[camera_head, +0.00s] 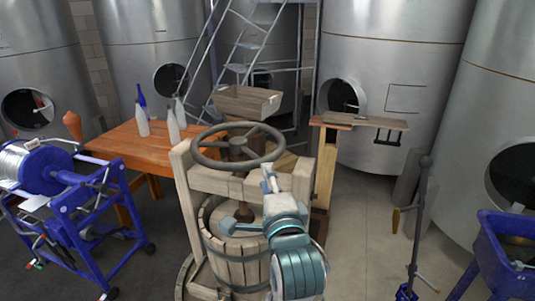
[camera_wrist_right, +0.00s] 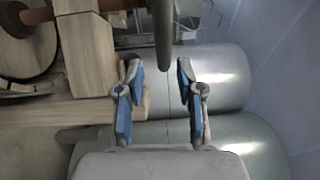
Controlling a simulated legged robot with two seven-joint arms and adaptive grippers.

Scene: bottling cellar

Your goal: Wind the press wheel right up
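The press wheel (camera_head: 238,143) is a dark ring with spokes, lying level on top of the wooden press (camera_head: 228,185). Its screw runs down through the crossbeam toward the slatted basket (camera_head: 233,268). My right gripper (camera_head: 268,176) is at the near right side of the wheel rim. In the right wrist view, my right gripper (camera_wrist_right: 159,66) has its blue-padded fingers apart. A dark bar, apparently the wheel rim (camera_wrist_right: 163,32), reaches down between the fingertips, with a gap on both sides. Whether it lies fully between them in depth is unclear. My left gripper is not in view.
An orange wooden table (camera_head: 135,148) with several bottles stands behind left, near a blue machine (camera_head: 75,190). A wooden box (camera_head: 246,103) is behind the wheel. A wooden post and shelf (camera_head: 360,121), a stand (camera_head: 420,215) and a blue bin (camera_head: 508,240) are right. Steel tanks line the back.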

